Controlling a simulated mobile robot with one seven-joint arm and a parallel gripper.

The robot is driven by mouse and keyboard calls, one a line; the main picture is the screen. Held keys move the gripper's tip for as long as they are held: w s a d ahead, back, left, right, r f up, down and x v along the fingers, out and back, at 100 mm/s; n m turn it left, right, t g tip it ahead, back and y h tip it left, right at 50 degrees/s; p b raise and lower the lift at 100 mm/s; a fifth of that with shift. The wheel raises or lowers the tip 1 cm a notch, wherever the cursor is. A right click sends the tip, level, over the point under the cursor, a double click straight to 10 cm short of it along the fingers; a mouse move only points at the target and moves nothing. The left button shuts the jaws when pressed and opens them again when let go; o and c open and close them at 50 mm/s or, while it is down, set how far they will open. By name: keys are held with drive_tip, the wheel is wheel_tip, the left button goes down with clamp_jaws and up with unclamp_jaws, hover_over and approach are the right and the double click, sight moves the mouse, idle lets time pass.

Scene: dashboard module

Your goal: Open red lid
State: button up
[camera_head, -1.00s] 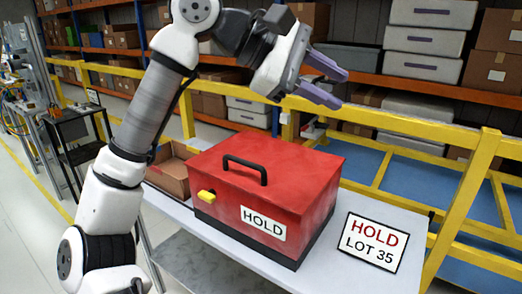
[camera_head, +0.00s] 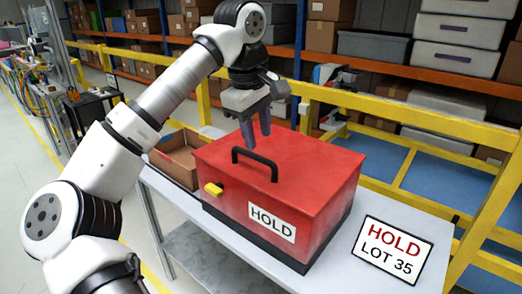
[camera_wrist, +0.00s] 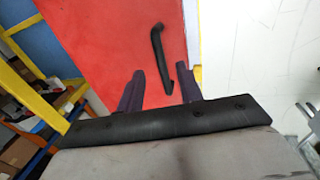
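A red box with a red lid (camera_head: 310,165) stands on a light table. A black handle (camera_head: 254,162) rises from the top of the lid, which is shut. A yellow latch (camera_head: 213,189) sits on the front face, beside a white HOLD label. My gripper (camera_head: 257,140) points down above the lid, near the handle, with its fingers apart and nothing between them. In the wrist view my gripper (camera_wrist: 161,92) shows open fingers, and the handle (camera_wrist: 159,58) lies ahead of them over the red lid (camera_wrist: 110,45). I cannot tell the exact gap to the handle.
An open cardboard box (camera_head: 178,158) stands left of the red box. A HOLD LOT 35 sign (camera_head: 392,249) is at the table's right. A yellow rail (camera_head: 420,112) and shelves run behind. The table (camera_head: 345,262) is bare between box and sign.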

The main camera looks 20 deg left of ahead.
sight(262, 157)
drive_tip(key=shift+w+d+f, duration=0.1)
drive_tip(key=shift+w+f, duration=0.05)
drive_tip(key=shift+f, duration=0.75)
drive_tip(key=shift+w+d+f, duration=0.1)
drive_tip(key=shift+w+f, duration=0.1)
drive_tip(key=shift+f, duration=0.65)
drive_tip(key=shift+w+f, duration=0.15)
drive_tip(key=shift+f, duration=0.75)
clamp_jaws()
